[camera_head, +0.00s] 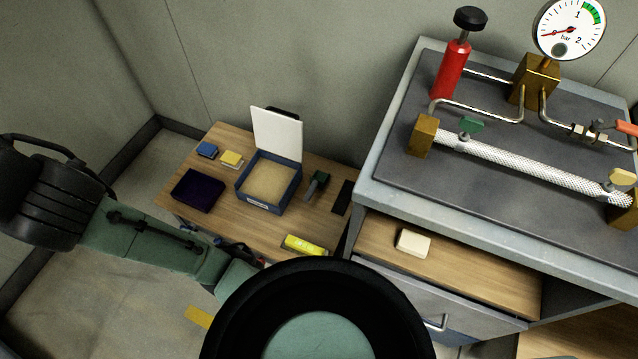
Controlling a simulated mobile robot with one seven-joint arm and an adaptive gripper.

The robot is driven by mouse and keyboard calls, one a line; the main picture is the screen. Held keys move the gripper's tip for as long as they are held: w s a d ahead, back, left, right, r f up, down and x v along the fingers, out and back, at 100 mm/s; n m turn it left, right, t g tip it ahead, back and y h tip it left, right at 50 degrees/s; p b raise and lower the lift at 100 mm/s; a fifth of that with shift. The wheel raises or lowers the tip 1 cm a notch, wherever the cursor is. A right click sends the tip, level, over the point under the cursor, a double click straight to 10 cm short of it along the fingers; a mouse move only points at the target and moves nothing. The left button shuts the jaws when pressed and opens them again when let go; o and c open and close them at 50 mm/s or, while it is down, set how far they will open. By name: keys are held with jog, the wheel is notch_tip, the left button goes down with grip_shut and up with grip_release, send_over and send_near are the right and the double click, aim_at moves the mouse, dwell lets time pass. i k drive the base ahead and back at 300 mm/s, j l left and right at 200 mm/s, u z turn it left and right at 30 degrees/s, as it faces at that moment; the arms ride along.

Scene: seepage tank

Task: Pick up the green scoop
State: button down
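The green scoop (317,184) lies on the low wooden table, just right of the open sand box. It looks small and dark, with a green part toward its upper end; its exact shape is hard to make out. Nothing touches it that I can see. My arm crosses the lower left of the view and my large round joint fills the bottom middle.
The blue box (268,207) holds sand, its white lid (277,134) raised. A dark tray (197,190), a blue block (206,150), a yellow block (231,158), a yellow item (305,245) and a black strip (341,197) share the table. The tank bench (395,170) rises at right.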

aim_at(319, 178)
jog(key=i+j+z, duration=0.15)
jog(key=j+z, duration=0.75)
jog(key=j, duration=0.15)
jog(key=j+z, duration=0.45)
jog(key=j, duration=0.1)
